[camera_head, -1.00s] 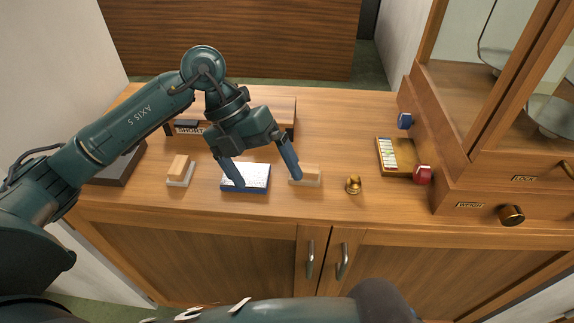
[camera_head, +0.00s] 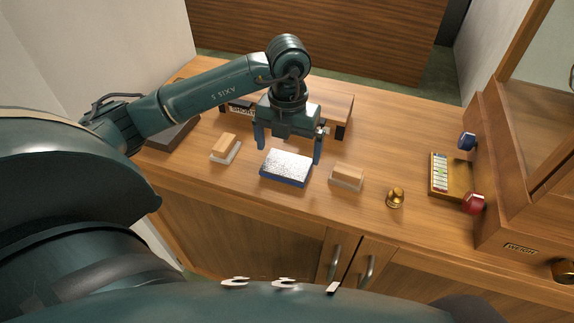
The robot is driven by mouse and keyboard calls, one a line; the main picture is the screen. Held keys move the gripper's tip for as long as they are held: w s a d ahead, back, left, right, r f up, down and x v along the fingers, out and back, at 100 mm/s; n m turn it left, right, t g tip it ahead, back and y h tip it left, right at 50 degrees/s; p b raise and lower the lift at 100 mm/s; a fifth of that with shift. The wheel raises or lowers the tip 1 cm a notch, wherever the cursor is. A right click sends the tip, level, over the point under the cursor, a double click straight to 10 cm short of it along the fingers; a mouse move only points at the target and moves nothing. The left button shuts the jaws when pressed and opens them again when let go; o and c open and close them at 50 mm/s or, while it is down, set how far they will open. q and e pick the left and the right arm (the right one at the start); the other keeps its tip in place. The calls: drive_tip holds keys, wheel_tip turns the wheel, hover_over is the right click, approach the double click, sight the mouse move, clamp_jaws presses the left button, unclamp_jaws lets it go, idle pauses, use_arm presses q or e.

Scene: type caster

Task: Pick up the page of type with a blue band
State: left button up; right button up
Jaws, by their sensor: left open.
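The page of type with a blue band (camera_head: 285,168) lies flat on the wooden counter, its silvery, speckled top facing up and blue along its edges. My left gripper (camera_head: 289,153) is open, its two fingers spread wide just behind and above the page. One finger is near the page's back left corner and the other near its right side. I cannot tell whether either finger touches it. Nothing shows between the fingers except the far part of the page. My right gripper is not in view.
Wooden blocks on pale bases stand left (camera_head: 226,147) and right (camera_head: 346,177) of the page. A brass weight (camera_head: 395,197) stands further right. A labelled wooden shelf (camera_head: 338,105) is behind the gripper. A tray of weights (camera_head: 447,175) and a cabinet (camera_head: 509,215) are at right.

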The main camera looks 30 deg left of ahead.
sight(287, 164)
use_arm(q)
wheel_tip(287, 164, down, 5)
drive_tip(key=shift+s+r+p, duration=0.15)
drive_tip(key=shift+r+p, duration=0.05)
drive_tip(key=shift+p, duration=0.15)
drive_tip(key=shift+r, duration=0.1)
drive_tip(key=c, duration=1.5)
drive_tip(key=shift+a+r, duration=0.1)
drive_tip(key=shift+r, duration=0.05)
